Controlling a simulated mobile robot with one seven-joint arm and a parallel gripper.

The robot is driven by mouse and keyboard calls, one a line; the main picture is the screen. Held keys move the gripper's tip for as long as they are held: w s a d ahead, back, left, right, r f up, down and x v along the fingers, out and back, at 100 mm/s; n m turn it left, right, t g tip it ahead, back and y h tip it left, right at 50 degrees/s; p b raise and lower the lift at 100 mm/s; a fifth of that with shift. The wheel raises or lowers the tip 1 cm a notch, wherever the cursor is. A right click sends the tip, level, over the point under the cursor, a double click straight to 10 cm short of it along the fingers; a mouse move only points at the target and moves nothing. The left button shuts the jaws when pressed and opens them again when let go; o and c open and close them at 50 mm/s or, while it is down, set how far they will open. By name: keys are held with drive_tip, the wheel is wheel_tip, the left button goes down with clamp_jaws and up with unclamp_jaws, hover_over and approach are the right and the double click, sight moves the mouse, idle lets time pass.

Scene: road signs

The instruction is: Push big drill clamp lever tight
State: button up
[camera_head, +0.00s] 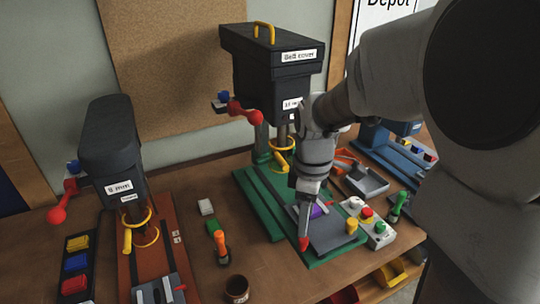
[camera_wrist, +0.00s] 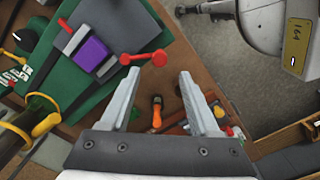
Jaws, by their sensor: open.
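The big drill (camera_head: 275,70) is the black-headed one on a green base (camera_head: 262,205) in the middle of the bench. On its base sits a grey clamp holding a purple block (camera_wrist: 91,54); the block partly shows in the head view (camera_head: 318,210). The clamp's red lever (camera_wrist: 143,58) has a ball at each end and sticks out from the clamp. My gripper (camera_wrist: 160,73) is open and empty, with the lever just ahead of its fingertips, toward the left finger. I cannot tell if they touch. In the head view my gripper (camera_head: 306,222) partly hides the clamp.
A smaller drill (camera_head: 112,145) stands on a brown base at left. An orange-handled tool (camera_head: 219,240) and a dark cup (camera_head: 237,288) lie between the bases. A button box (camera_head: 370,222) and a grey tray (camera_head: 366,181) are at right.

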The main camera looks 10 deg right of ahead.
wheel_tip(320, 180, down, 7)
drive_tip(key=shift+r, duration=0.2)
clamp_jaws()
idle(0.3)
idle(1.2)
